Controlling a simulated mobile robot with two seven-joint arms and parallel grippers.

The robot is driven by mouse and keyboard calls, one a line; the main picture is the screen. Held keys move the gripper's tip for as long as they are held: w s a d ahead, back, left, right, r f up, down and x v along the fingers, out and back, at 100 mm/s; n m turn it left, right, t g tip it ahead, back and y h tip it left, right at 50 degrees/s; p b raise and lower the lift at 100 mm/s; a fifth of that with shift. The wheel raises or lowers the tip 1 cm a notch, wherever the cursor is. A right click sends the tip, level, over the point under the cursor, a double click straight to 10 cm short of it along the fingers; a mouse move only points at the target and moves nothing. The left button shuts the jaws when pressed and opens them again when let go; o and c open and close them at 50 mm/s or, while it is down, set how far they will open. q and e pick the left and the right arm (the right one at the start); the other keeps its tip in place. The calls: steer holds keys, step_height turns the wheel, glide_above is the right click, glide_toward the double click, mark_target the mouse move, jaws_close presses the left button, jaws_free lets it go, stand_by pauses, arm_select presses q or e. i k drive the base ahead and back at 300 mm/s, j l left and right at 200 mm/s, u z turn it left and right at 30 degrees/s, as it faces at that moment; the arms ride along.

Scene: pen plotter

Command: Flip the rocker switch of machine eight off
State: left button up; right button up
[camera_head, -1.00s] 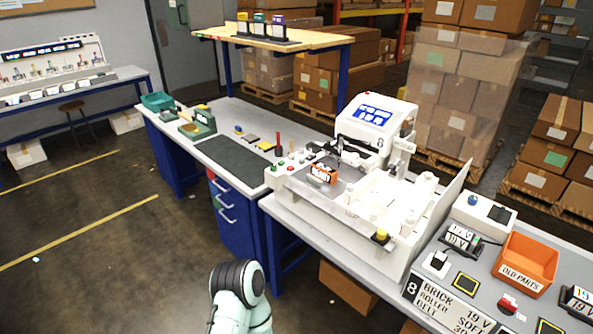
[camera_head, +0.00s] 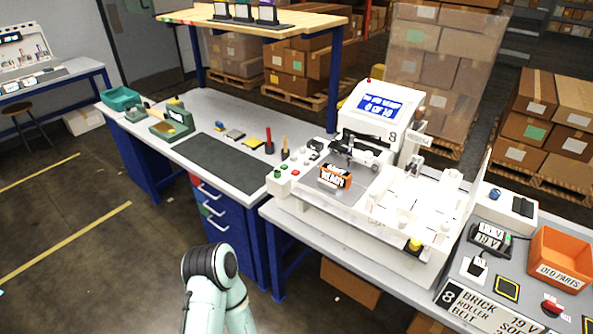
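Machine eight (camera_head: 385,120) is a white plotter with a blue lit screen and a black "8" on its side. A button panel (camera_head: 292,170) with green and red buttons is at its front left, and a small black part (camera_head: 317,146) sits behind the buttons. I cannot tell whether that part is the rocker switch or which way it is set. An orange and black block (camera_head: 335,176) lies on the machine's grey plate. One of my arms shows at the bottom as a pale link with a dark joint. Neither gripper is in view.
A white box with a blue knob (camera_head: 494,194), an orange "old parts" bin (camera_head: 562,260) and a large "8" sign (camera_head: 480,310) are on the right. A bench with a dark mat (camera_head: 225,162) adjoins left. The floor at lower left is clear.

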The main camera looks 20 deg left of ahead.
mark_target(316, 154)
steer(key=i+j, duration=0.1)
steer(key=j, duration=0.25)
steer(key=i+j, duration=0.1)
steer(key=j, duration=0.6)
steer(key=i+j, duration=0.55)
steer(key=j, duration=0.15)
steer(key=i, duration=0.3)
steer(key=j+u, duration=0.25)
steer(key=j, duration=0.35)
steer(key=i+j+u, duration=0.1)
steer(key=j+u, duration=0.2)
steer(key=j, duration=0.25)
steer(key=l, duration=0.35)
steer(key=i+l, duration=0.15)
steer(key=l, duration=0.2)
